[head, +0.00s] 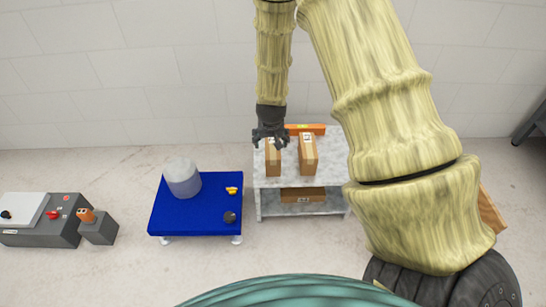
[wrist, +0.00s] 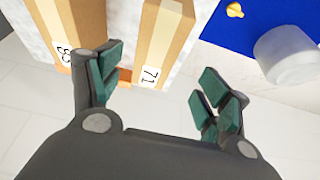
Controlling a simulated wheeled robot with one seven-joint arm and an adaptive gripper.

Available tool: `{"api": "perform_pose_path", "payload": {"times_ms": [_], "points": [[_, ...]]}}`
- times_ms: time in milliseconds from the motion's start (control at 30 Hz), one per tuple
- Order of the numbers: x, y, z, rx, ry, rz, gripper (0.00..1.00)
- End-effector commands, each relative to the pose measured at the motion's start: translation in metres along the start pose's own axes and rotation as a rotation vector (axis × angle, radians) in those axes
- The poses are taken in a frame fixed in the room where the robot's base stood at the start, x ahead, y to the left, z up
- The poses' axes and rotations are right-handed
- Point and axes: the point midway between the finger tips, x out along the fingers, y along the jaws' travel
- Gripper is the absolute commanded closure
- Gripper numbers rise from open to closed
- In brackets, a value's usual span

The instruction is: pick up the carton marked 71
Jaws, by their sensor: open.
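The carton marked 71 (wrist: 164,38) is a narrow brown box with a pale tape strip and a white label at its near end in the wrist view. In the head view it is the left carton (head: 273,163) on top of the grey stand, partly hidden by my gripper (head: 269,139). My gripper (wrist: 160,92) is open and empty above it. The labelled end shows between the fingers in the wrist view, nearer the left finger. I see no contact.
A second carton (head: 308,158), whose label seems to read 83 (wrist: 86,30), stands beside it with a narrow gap. An orange object (head: 305,129) lies behind. Another carton (head: 303,195) is on the stand's lower shelf (head: 275,209). A blue table (head: 190,219) holds a grey cylinder (head: 182,178).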

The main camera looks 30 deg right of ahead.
Motion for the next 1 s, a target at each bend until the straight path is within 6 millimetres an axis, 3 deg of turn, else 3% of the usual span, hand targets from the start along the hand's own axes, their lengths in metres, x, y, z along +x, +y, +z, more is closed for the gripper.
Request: {"api": "perform_pose_path", "payload": {"times_ms": [100, 367, 700, 1000], "points": [[0.02, 0.0, 0.001, -0.001, 0.0, 0.0, 0.23], [0.035, 0.002, 0.001, 0.0, 0.0, 0.0, 0.23], [0.076, 0.007, 0.003, 0.0, 0.0, 0.0, 0.23], [0.079, 0.007, 0.002, 0.0, 0.0, 0.0, 0.23]]}}
